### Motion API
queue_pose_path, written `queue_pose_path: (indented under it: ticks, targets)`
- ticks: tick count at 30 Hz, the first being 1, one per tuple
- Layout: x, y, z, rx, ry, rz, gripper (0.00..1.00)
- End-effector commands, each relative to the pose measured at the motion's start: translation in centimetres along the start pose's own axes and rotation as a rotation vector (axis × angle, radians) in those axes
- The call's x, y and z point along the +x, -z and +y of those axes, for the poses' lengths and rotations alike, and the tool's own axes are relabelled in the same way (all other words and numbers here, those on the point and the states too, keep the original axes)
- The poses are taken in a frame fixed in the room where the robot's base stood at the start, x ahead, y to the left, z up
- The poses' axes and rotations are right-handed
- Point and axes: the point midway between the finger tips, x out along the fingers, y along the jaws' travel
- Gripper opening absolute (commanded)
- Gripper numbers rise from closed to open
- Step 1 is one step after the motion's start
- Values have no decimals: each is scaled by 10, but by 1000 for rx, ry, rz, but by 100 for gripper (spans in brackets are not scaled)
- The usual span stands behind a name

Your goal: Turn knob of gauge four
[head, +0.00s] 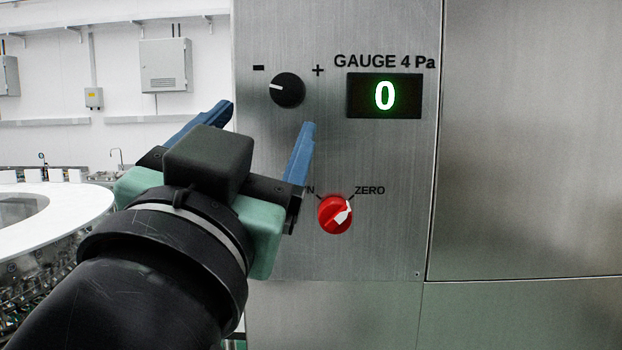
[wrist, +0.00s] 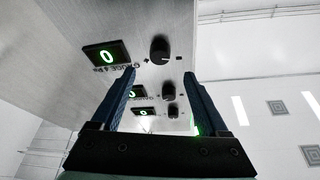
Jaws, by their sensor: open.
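The gauge four knob (head: 287,90) is black and round, on the steel panel between a minus and a plus mark. Its white pointer line faces left, toward the minus side. The display (head: 384,96) beside it, under "GAUGE 4 Pa", reads a green 0. My gripper (head: 266,118) is open and empty, its blue fingers spread below the knob in the picture, pointing toward the panel. In the wrist view a black knob (wrist: 160,49) appears beyond and between the fingertips, apart from them, with a lit display (wrist: 106,55) to its left.
A red knob (head: 335,214) sits lower on the panel, its white pointer toward ZERO; my gripper partly covers its left label. More displays and knobs (wrist: 168,89) show between the fingers in the wrist view. A round white-topped machine (head: 45,215) stands at left.

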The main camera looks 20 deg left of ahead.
Motion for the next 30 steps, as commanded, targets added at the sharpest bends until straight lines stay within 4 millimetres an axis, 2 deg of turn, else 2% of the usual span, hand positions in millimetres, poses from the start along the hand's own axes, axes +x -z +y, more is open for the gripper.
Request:
queue_pose_path:
  ticks: [1, 3, 9, 26, 30]
  targets:
    - [-14, -2, 0, 1, 2, 3, 78]
    - [-26, -4, 1, 1, 1, 3, 78]
    - [-40, -2, 1, 1, 0, 2, 78]
    - [-43, 0, 0, 0, 0, 0, 78]
    - [-40, 4, 10, -35, -12, 35, 78]
